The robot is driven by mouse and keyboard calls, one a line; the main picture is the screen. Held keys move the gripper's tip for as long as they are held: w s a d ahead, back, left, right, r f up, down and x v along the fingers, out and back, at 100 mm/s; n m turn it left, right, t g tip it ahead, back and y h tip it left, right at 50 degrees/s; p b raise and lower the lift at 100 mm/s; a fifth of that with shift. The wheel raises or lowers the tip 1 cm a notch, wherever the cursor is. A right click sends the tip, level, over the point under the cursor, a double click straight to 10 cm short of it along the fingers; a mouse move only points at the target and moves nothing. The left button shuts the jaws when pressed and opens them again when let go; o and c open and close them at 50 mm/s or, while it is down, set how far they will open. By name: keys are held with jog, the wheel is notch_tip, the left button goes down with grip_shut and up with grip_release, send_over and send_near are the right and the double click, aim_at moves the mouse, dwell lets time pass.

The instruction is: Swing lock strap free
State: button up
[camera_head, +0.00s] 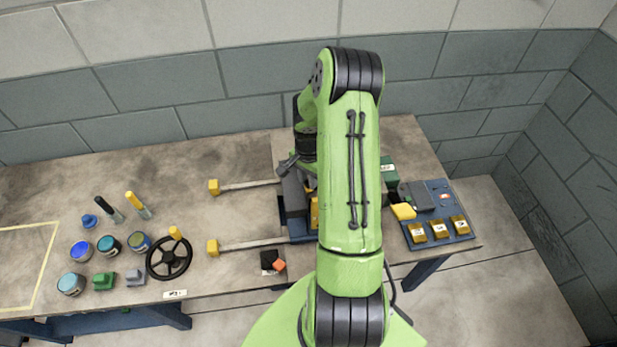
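A dark block-shaped assembly (296,228), which looks like the mould, stands on the bench near the middle. It has a blue base and some yellow parts, and my green arm covers much of it. I cannot make out a lock strap on it for certain. My gripper (288,164) is at the assembly's back left, pointing down and left. Its fingers are small and partly hidden by my arm, so I cannot tell whether they are open, touching or holding anything.
Two pale bars with yellow ends, a back one (248,185) and a front one (250,244), reach left from the assembly. A small black block with an orange part (272,262) lies in front. A black handwheel (169,258), jars and a blue panel (438,198) flank it.

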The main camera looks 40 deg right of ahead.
grip_shut()
jog(key=shift+w+d, duration=0.1)
jog(key=m, duration=0.1)
jog(key=w+d+m+b, duration=0.1)
jog(key=m, duration=0.1)
jog(key=w+d+m+b, duration=0.1)
jog(key=shift+f, duration=0.15)
jog(key=d+m+b, duration=0.1)
jog(key=m, duration=0.1)
jog(key=w+d+m+b, duration=0.1)
jog(key=m, duration=0.2)
jog(key=shift+d, duration=0.35)
jog(key=d+m+b, duration=0.1)
jog(key=m, duration=0.1)
jog(key=shift+d+m, duration=0.4)
jog(key=d+m+b, duration=0.1)
jog(key=m, duration=0.1)
jog(key=shift+s+d+m, duration=0.1)
jog(key=shift+d+m, duration=0.2)
jog(key=shift+d, duration=0.05)
jog(key=shift+s+d+m+b, duration=0.25)
jog(key=shift+d+m+b, duration=0.3)
jog(key=shift+m, duration=0.4)
jog(key=shift+s+d+m+b, duration=0.25)
jog(key=shift+d+m+b, duration=0.2)
jog(key=shift+m, duration=0.5)
jog(key=shift+d, duration=0.1)
